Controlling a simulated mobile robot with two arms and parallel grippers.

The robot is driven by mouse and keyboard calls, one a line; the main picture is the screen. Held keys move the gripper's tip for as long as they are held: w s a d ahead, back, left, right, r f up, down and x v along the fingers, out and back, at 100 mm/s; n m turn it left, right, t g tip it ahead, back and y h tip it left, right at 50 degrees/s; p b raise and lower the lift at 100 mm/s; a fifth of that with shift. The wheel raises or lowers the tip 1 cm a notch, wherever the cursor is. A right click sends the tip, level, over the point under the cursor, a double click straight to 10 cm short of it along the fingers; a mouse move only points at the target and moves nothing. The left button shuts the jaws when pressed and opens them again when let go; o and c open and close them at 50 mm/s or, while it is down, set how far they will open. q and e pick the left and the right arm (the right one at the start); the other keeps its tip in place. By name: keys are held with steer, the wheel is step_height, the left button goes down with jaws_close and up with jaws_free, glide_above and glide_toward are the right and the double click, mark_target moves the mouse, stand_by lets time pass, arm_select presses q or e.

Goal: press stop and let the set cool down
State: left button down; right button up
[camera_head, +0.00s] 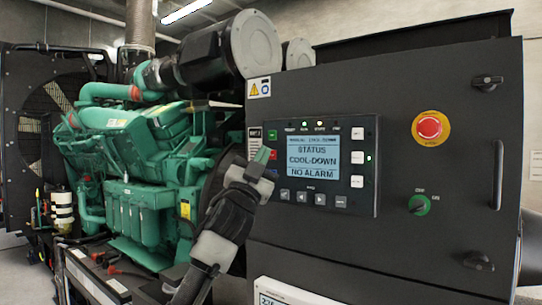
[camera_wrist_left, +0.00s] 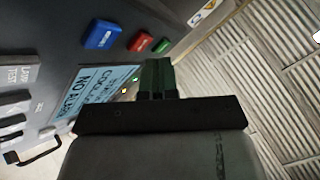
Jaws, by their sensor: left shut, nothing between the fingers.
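The control panel (camera_head: 360,195) has a lit display (camera_head: 312,157) reading STATUS COOL-DOWN and NO ALARM. Left of the display is a column of buttons: green (camera_head: 271,134), red (camera_head: 273,154) and a partly covered blue one. The left wrist view also shows the blue (camera_wrist_left: 103,37), red (camera_wrist_left: 142,41) and green (camera_wrist_left: 163,46) buttons. My left gripper (camera_head: 264,154) is shut and empty, its tips in front of the panel's left edge near the red button. In the left wrist view, its fingers (camera_wrist_left: 157,65) appear just short of the red and green buttons. My right gripper is out of view.
The green engine (camera_head: 135,150) stands to the left. A white-framed meter (camera_head: 290,292) is at the bottom.

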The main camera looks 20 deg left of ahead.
arm_select(q)
steer(key=shift+s+a, duration=0.1)
steer(key=shift+s, duration=0.15)
steer(key=shift+s+a, duration=0.35)
steer(key=shift+s, duration=0.6)
steer(key=shift+s+a, duration=0.3)
steer(key=shift+s, duration=0.6)
steer(key=shift+s+a, duration=0.35)
steer(key=shift+s, duration=0.6)
